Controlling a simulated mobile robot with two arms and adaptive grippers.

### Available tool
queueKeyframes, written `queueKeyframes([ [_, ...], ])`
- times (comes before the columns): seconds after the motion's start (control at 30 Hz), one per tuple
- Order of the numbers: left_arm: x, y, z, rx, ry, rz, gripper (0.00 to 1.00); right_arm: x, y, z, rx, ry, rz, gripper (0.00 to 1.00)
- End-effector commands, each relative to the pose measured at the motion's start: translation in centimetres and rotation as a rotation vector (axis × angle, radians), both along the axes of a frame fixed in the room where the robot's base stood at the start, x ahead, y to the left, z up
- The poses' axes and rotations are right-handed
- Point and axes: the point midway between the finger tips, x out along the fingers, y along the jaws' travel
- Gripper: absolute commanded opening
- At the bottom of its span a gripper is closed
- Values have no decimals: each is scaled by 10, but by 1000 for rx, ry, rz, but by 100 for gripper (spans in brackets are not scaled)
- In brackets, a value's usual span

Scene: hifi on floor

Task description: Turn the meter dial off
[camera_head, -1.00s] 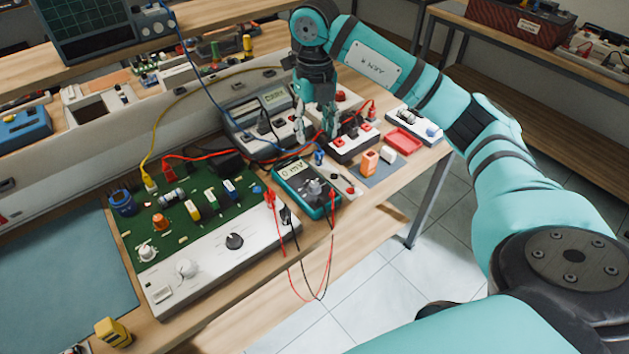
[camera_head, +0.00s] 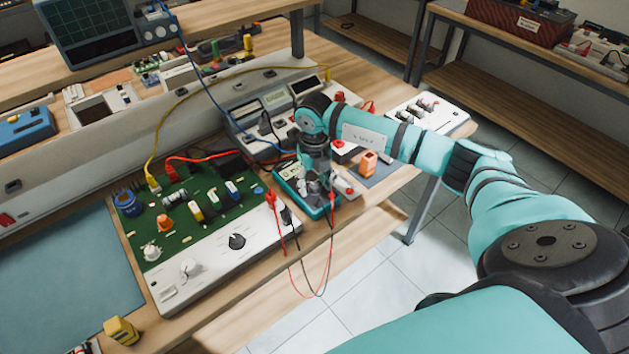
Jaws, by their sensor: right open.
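The meter (camera_head: 294,180) is a small teal-edged multimeter lying face up on the bench, with a pale display at its upper left. Its dial sits in the middle of its face and is largely hidden by my right gripper. My right gripper (camera_head: 318,188) points down over the meter, with its open fingers around or just above the dial. I cannot tell whether the fingers touch the dial. My left gripper is not in view.
A green circuit board (camera_head: 190,217) with a white knob panel (camera_head: 215,262) lies left of the meter. A bench instrument (camera_head: 262,118) stands behind. Red and black leads (camera_head: 330,240) hang over the front edge. An orange block (camera_head: 368,163) stands to the right.

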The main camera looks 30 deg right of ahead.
Motion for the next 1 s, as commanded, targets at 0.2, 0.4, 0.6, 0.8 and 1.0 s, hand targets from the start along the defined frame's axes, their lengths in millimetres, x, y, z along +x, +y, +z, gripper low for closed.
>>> queueKeyframes([
  [0.2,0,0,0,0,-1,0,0,0,0,-1,0,0,0,48],
  [0.4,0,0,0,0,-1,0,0,0,0,-1,1,0,0,28],
  [0.6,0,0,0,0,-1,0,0,0,0,-1,1,0,0,1],
  [0.8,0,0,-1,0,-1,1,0,0,0,-1,1,0,3,0],
  [1.0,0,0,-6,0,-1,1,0,0,0,-2,1,0,49,0],
])
